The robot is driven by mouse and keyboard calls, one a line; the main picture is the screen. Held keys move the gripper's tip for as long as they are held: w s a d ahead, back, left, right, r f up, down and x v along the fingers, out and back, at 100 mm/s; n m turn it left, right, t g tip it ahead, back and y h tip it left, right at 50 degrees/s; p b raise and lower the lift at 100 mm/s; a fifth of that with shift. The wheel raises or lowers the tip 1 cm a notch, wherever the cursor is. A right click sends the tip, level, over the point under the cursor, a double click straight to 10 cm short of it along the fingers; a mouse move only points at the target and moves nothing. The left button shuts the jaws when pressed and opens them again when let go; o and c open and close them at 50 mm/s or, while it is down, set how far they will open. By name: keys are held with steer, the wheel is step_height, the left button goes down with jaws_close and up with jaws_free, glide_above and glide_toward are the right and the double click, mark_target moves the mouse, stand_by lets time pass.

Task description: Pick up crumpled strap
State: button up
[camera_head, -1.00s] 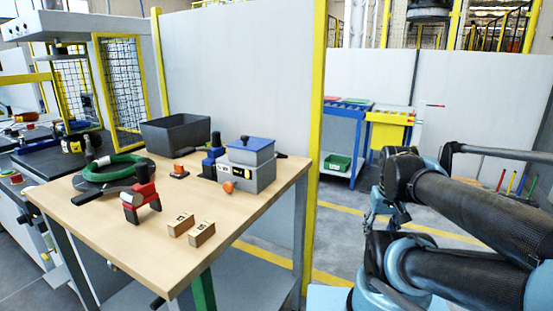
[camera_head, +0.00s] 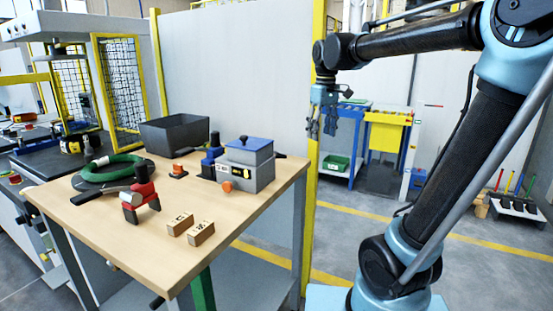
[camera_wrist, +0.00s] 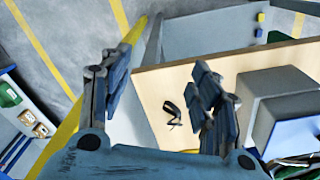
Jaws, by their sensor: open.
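A crumpled black strap (camera_wrist: 172,114) lies on the wooden table (camera_wrist: 155,86) in the wrist view, close to the table's edge. My gripper (camera_head: 322,125) is raised beyond the table's right rear corner, pointing down. In the wrist view my gripper (camera_wrist: 158,80) is open with nothing between its fingers. The strap appears below the fingers, nearer the right one, and apart from them.
The blue-lidded grey box (camera_head: 245,168) stands beside the strap. A dark grey bin (camera_head: 175,134), a green coil (camera_head: 112,168), a red-and-black tool (camera_head: 140,202) and two wooden blocks (camera_head: 200,233) are on the table. A yellow-edged partition (camera_head: 317,110) stands behind it.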

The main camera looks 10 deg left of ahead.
steer(key=w+a+r+n, duration=0.2)
steer(key=w+a+r, duration=0.1)
steer(key=a, duration=0.5)
steer(key=w+a+r+n, duration=0.2)
steer(key=w+a+r, duration=0.1)
steer(key=a, duration=0.4)
glide_toward(280, 152)
steer(key=shift+g, duration=0.4)
steer(key=f, duration=0.5)
steer(key=shift+w+a+f, duration=0.1)
steer(key=shift+w+a, duration=0.2)
steer(key=shift+a, duration=0.05)
steer(key=shift+w+d+f, duration=0.1)
steer(key=shift+f, duration=1.2)
steer(key=shift+w+d+f, duration=0.1)
steer(key=shift+d+f, duration=0.05)
steer(key=shift+f, duration=1.2)
steer(key=c, duration=1)
